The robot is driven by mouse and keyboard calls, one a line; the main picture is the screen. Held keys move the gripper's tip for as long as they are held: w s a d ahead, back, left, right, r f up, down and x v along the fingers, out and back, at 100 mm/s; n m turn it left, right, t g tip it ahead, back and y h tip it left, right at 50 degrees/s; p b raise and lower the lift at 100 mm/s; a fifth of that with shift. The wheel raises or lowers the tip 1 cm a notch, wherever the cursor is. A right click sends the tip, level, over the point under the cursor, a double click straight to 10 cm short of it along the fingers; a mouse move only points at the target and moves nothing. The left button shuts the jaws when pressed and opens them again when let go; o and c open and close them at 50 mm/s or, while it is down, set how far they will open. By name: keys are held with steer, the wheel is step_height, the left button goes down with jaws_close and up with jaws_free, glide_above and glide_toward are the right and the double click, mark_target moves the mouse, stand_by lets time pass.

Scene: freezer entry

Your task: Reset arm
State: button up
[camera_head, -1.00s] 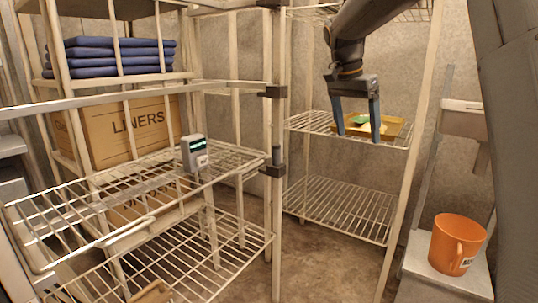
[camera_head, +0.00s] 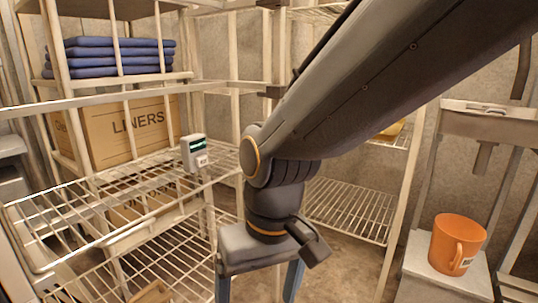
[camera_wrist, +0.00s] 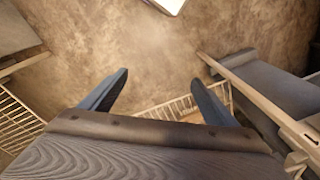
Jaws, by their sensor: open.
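My gripper (camera_head: 258,287) hangs low in the middle of the head view, fingers pointing down, with its tips cut off by the bottom edge. In the wrist view my gripper (camera_wrist: 158,92) shows two blue fingers spread apart with nothing between them. Bare floor (camera_wrist: 130,50) lies beyond the fingers. My arm crosses the head view from the upper right and hides much of the back shelves.
Wire shelving (camera_head: 120,228) stands at left, holding a LINERS box (camera_head: 130,130), folded blue cloths (camera_head: 115,58) and a small display device (camera_head: 194,153). An orange mug (camera_head: 456,243) stands on a white surface at right. A yellow tray (camera_head: 392,131) is mostly hidden behind my arm.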

steer(key=s+f+n, duration=0.1)
steer(key=s+f, duration=0.1)
steer(key=s, duration=0.2)
steer(key=d+r+m+p, duration=0.3)
steer(key=d+r+p, duration=0.7)
steer(key=r+p, duration=0.3)
steer(key=d+r+m+h+p, duration=0.1)
steer(key=d+r+m+p, duration=0.2)
steer(key=d+r+p, duration=0.8)
step_height(320, 180, up, 2)
steer(key=p, duration=0.8)
steer(key=shift+r+p, duration=0.25)
steer(key=shift+p, duration=0.05)
